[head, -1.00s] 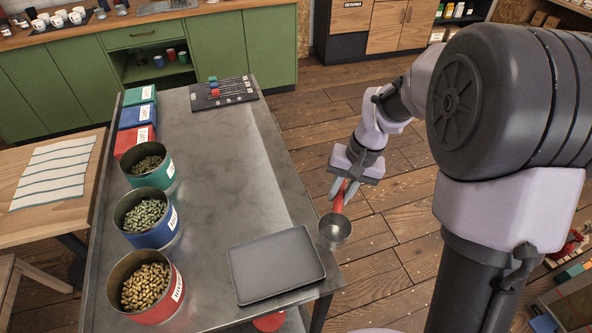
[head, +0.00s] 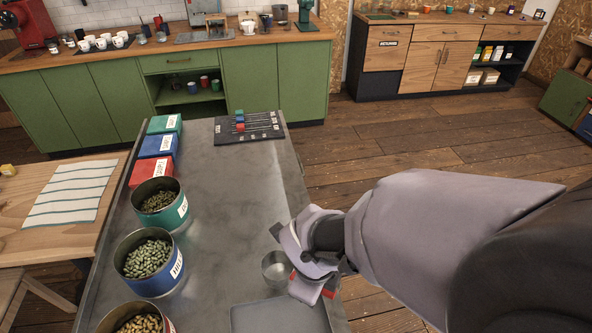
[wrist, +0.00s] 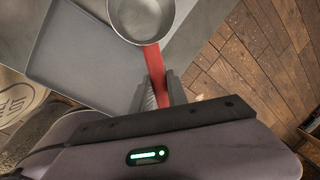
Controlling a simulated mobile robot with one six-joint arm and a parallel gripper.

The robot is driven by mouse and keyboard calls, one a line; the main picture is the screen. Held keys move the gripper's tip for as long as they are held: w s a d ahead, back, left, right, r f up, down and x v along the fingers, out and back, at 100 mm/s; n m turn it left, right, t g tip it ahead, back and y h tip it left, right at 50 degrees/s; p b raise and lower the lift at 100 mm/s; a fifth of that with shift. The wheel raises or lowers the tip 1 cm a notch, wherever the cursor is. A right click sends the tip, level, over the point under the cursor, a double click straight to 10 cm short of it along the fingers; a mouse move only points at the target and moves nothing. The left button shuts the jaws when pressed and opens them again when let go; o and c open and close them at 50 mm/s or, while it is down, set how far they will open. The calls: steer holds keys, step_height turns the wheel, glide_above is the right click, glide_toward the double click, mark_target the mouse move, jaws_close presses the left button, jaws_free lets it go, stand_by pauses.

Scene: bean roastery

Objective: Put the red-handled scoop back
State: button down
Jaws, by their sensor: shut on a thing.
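The red-handled scoop has a steel bowl (head: 277,268) and a red handle that shows in the wrist view (wrist: 154,68). My gripper (wrist: 160,84) is shut on the red handle, with a finger on each side. In the head view my gripper (head: 300,262) is at the right edge of the steel table (head: 238,190), and the bowl points left over the table. The bowl looks empty. In the head view the handle is mostly hidden by my gripper. I cannot tell how high the scoop is above the table.
A dark flat tray (head: 280,316) lies near the bowl. Green (head: 160,203), blue (head: 149,262) and red (head: 137,318) tins of beans stand along the left side. Labelled green, blue and red boxes (head: 157,146) stand behind them. A black rack (head: 249,127) with coloured sliders is at the far end.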

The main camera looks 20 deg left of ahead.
steer(key=shift+s+a+m, duration=0.25)
steer(key=shift+a+m, duration=0.05)
steer(key=shift+a, duration=0.05)
steer(key=w+a, duration=0.3)
steer(key=w, duration=0.1)
steer(key=w+a+f, duration=0.1)
steer(key=w+a, duration=0.2)
steer(key=w, duration=0.1)
steer(key=w+a, duration=0.3)
steer(key=w, duration=0.1)
steer(key=shift+w+a+f, duration=0.1)
steer(key=shift+w+f, duration=0.25)
steer(key=b+x, duration=0.2)
steer(key=x, duration=0.1)
steer(key=shift+s+f, duration=0.25)
steer(key=shift+f, duration=0.1)
steer(key=shift+r, duration=0.1)
steer(key=c, duration=1.3)
jaws_free()
